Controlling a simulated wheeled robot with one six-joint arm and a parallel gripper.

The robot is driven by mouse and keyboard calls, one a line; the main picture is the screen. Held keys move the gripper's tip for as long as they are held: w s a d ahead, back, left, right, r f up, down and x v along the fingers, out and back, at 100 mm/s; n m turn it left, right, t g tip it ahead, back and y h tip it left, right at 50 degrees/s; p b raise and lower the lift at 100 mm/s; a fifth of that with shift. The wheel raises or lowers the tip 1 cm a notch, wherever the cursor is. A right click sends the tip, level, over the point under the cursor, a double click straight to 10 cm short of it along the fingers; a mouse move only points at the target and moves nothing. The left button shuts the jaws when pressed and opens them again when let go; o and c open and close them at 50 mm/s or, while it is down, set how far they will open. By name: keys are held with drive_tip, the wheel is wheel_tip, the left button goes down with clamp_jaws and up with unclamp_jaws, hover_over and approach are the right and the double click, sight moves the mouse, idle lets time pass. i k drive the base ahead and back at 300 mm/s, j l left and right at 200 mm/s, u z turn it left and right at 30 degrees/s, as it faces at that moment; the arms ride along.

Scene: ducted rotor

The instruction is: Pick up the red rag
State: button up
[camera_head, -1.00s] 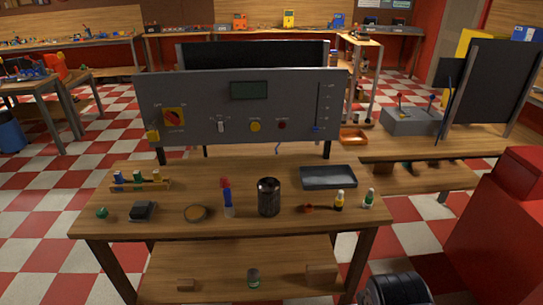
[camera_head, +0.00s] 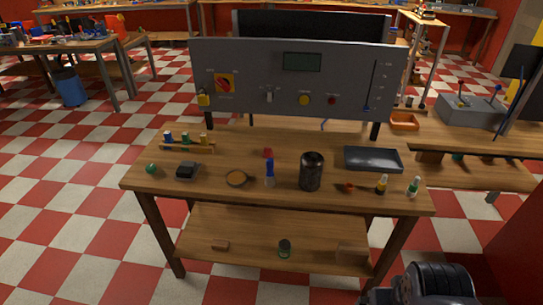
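A small red thing (camera_head: 267,153), perhaps the red rag, lies on the wooden workbench (camera_head: 225,200) just behind a blue bottle (camera_head: 269,173). It is too small to tell its material. A smaller orange-red item (camera_head: 349,187) lies right of the dark metal can (camera_head: 311,171). Part of my arm shows dark at the bottom right corner. My gripper's fingers do not show.
A grey control panel (camera_head: 340,98) stands along the bench's back edge. A dark tray (camera_head: 373,159), small bottles (camera_head: 382,184), a round tin (camera_head: 236,179) and a black block (camera_head: 188,170) stand on the bench. Checkered floor (camera_head: 80,215) is open to the left.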

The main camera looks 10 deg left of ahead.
sight(267, 153)
drive_tip(key=i+j+u, duration=0.15)
drive_tip(key=i+j, duration=1.15)
drive_tip(key=j, duration=0.15)
